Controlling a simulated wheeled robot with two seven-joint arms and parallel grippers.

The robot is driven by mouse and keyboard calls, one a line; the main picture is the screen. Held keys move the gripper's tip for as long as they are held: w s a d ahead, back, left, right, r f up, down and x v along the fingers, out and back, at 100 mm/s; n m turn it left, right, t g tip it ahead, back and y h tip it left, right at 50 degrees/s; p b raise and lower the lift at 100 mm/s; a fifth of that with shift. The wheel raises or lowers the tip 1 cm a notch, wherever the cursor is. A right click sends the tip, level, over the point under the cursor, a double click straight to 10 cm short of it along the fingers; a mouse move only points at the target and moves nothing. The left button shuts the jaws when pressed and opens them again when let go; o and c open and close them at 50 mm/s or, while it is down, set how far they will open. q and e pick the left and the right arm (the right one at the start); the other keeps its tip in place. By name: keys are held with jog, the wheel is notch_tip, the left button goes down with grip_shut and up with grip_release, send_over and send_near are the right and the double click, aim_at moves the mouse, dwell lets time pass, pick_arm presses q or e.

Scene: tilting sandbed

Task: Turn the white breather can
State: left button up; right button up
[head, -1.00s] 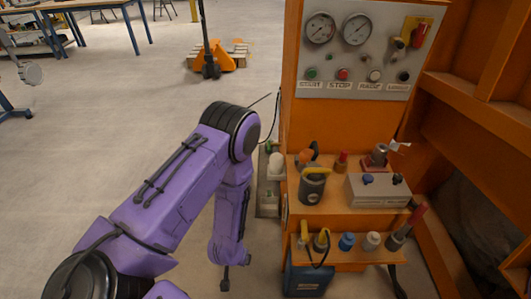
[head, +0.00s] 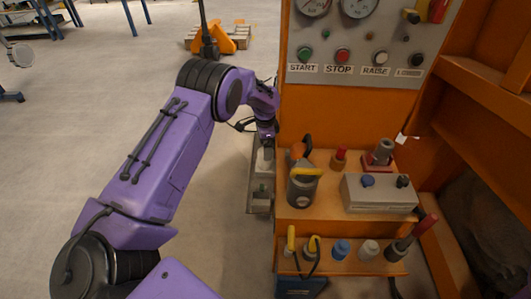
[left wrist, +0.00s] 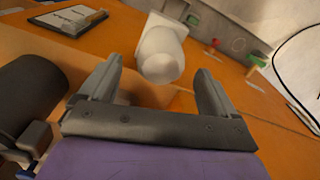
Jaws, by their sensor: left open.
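The white breather can (left wrist: 162,55) shows in the left wrist view, its rounded end towards me, just ahead of and between my left fingers. My left gripper (left wrist: 156,78) is open and empty, with one finger to each side of the can's line; I see no contact. In the head view my left gripper (head: 267,143) is small, at the left side of the orange cabinet (head: 340,112). A pale part just below it, at the side tray, is mostly hidden by the gripper, and I cannot make out the can clearly there. My right gripper is not in view.
The cabinet's front shelf (head: 330,212) holds a grey mug-like pot (head: 302,188) and a grey box (head: 380,193). A lower shelf holds several small caps and handles. A narrow side tray (head: 258,205) hangs at the cabinet's left. The floor left of it is clear.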

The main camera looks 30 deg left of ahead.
pick_arm(q)
jog(key=f, duration=0.5)
jog(key=shift+w+f, duration=0.1)
jog(key=shift+w, duration=0.2)
jog(key=shift+s, duration=0.15)
jog(key=c, duration=1)
jog(key=shift+n, duration=0.9)
jog(key=shift+c, duration=0.2)
jog(key=o, duration=1)
jog(key=shift+o, duration=0.2)
